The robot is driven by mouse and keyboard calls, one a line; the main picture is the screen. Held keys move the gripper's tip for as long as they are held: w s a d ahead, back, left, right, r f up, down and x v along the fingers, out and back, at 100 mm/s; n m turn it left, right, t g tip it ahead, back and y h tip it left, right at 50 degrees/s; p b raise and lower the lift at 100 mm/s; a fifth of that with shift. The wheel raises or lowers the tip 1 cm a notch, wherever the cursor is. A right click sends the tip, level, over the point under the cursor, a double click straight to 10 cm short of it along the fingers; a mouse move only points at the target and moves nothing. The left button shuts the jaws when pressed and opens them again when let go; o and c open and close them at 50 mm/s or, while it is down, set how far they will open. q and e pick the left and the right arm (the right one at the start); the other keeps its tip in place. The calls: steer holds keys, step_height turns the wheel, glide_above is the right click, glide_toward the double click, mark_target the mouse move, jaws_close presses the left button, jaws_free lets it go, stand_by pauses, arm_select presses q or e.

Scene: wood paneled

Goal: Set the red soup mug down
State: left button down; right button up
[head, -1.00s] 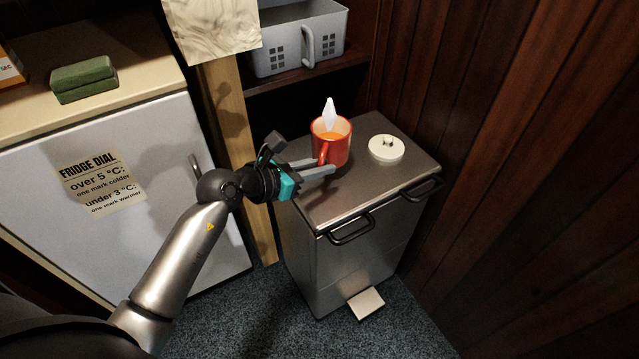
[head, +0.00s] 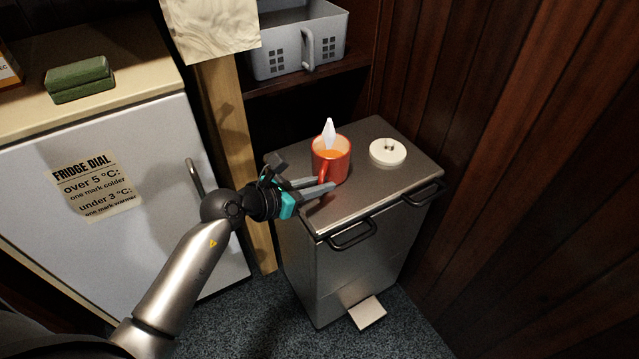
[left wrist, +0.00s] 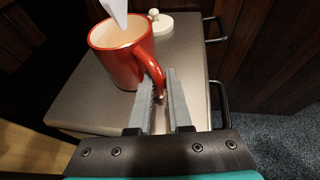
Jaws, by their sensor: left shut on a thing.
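The red soup mug (head: 338,167) is upright over the dark top of the metal pedal bin (head: 365,193). A pale pointed thing (head: 329,134) sticks up out of it. My left gripper (head: 325,188) comes in from the left and is shut on the mug's handle. In the left wrist view, the handle of the mug (left wrist: 113,68) runs between the two fingertips (left wrist: 160,98). The mug's base looks at or very near the bin top; I cannot tell if it touches. My right gripper is not in view.
A round white lid-like piece (head: 388,153) lies on the bin top right of the mug. Black handles (head: 350,236) stick out at the bin's front. A wooden post (head: 236,150) and a fridge (head: 120,200) stand left. A wood-paneled wall (head: 520,150) closes the right side.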

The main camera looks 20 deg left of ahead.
arm_select(q)
steer(key=c, duration=1.3)
jaws_free()
steer(key=shift+f, duration=0.1)
steer(key=o, duration=0.5)
steer(key=shift+c, duration=0.2)
